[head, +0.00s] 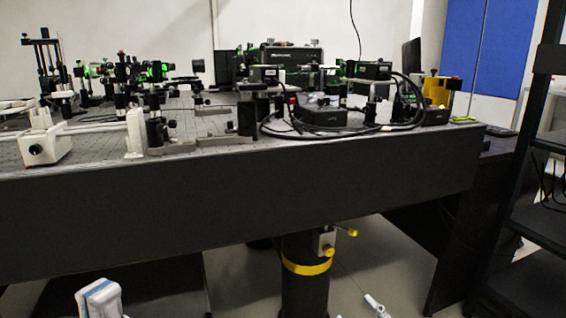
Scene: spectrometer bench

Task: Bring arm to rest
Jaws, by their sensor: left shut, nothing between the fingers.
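My left gripper (98,298) shows at the bottom left edge of the head view as a white and blue-grey shape, cut off by the frame. It is shut, with nothing held. It appears low in the picture, below the front edge of the optical bench (230,200), and apart from the bench equipment. The rest of my left arm is out of the frame.
The bench top carries optical mounts (125,85), a white box with rods (45,145), a black cable (300,136) and a yellow block (436,90). A bench leg with a yellow band (305,267) stands below. A black shelf rack (540,220) stands at right.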

